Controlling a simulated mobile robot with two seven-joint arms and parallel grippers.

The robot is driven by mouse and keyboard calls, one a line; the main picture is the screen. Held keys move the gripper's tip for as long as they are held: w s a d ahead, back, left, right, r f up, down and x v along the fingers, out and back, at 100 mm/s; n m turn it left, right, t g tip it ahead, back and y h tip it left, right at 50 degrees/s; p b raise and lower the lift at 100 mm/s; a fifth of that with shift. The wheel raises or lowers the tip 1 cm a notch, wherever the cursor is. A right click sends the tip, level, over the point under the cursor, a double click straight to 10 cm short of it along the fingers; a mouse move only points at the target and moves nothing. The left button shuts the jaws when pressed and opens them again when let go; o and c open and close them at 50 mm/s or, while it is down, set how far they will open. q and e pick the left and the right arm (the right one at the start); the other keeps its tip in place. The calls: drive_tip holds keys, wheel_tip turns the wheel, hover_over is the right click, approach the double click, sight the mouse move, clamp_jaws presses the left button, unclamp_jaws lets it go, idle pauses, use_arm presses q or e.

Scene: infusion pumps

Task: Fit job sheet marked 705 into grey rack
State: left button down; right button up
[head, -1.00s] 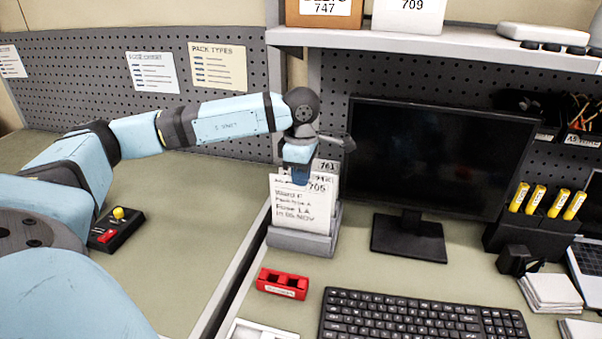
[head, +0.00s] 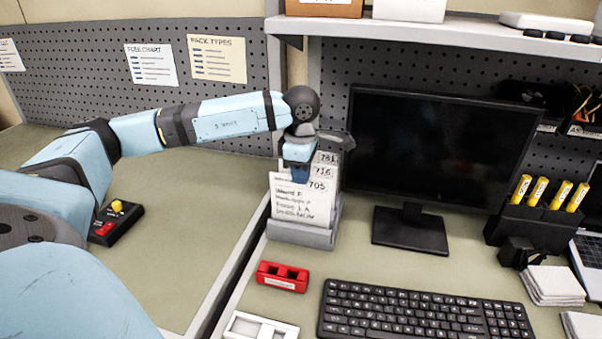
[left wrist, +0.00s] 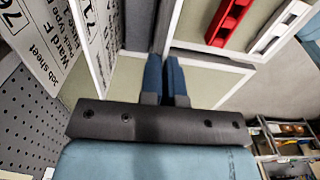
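The job sheet marked 705 (head: 305,205) is a white card standing nearly upright at the front of the grey rack (head: 302,235). Its lower edge is hidden behind the rack's front lip. Sheets marked 716 (head: 323,171) and 761 (head: 328,157) stand behind it and show above it. My left gripper (head: 299,174) points down at the top edge of sheet 705, with its blue fingers close together on it. In the left wrist view the fingers (left wrist: 166,80) are nearly together, with printed sheets beside them at the left. My right gripper is not in view.
A black monitor (head: 435,150) stands just right of the rack. A red holder (head: 282,276) and a keyboard (head: 420,315) lie in front. A low divider (head: 235,275) runs left of the rack. A shelf (head: 450,35) hangs above.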

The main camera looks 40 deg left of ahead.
use_arm(q)
drive_tip(key=shift+f, duration=0.25)
drive_tip(key=c, duration=1.3)
unclamp_jaws()
drive_tip(key=shift+o, duration=0.2)
drive_tip(key=shift+r, duration=0.15)
wheel_tip(320, 180, up, 14)
drive_tip(key=shift+f, duration=0.2)
